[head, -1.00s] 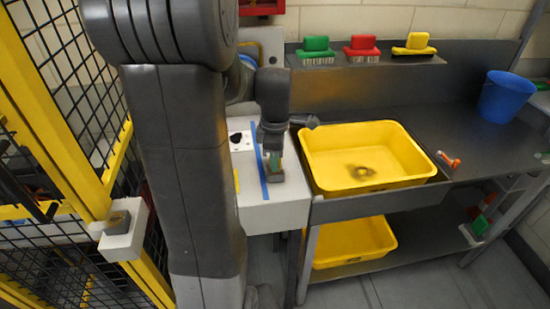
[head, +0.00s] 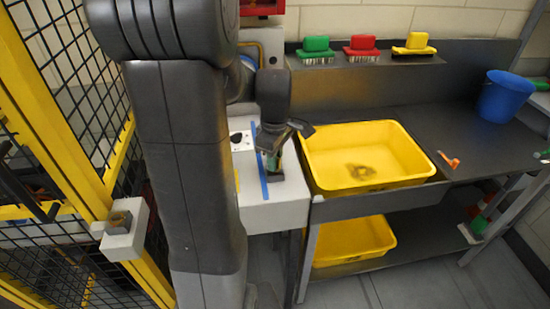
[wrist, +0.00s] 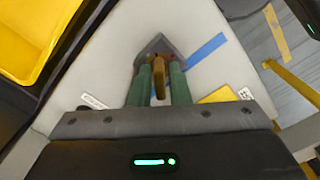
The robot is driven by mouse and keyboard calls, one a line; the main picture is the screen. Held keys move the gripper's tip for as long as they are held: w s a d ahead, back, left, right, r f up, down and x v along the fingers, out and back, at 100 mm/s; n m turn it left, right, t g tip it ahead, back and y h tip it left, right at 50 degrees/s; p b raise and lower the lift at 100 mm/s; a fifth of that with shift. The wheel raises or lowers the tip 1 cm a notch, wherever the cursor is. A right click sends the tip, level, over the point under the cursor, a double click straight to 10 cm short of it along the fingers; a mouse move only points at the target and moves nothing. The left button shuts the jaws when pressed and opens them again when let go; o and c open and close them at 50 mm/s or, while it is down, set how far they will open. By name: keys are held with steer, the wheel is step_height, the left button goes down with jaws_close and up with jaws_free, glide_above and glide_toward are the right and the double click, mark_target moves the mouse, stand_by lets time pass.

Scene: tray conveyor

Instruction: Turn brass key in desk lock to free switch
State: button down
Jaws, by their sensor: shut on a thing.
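The brass key (wrist: 159,77) stands between the green fingers of my gripper (wrist: 160,82) in the wrist view. My gripper is shut on it. Beyond the fingertips is the dark, pointed lock housing (wrist: 157,45) on the white desk top. In the head view my gripper (head: 270,168) points down at the desk (head: 275,212), over the dark lock base (head: 274,176). The fingers hide most of the key there. A black knob-like part (head: 236,138), possibly the switch, sits on a white plate behind and left of the lock.
Blue tape (head: 262,180) runs across the desk beside the lock. A yellow tub (head: 412,183) stands close on the right, with another tub (head: 350,246) below. A yellow-framed mesh fence (head: 118,160) is at left. A blue bucket (head: 505,98) stands far right.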

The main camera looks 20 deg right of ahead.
steer(key=shift+m, duration=2.2)
steer(key=shift+p, duration=0.3)
steer(key=shift+m, duration=1.5)
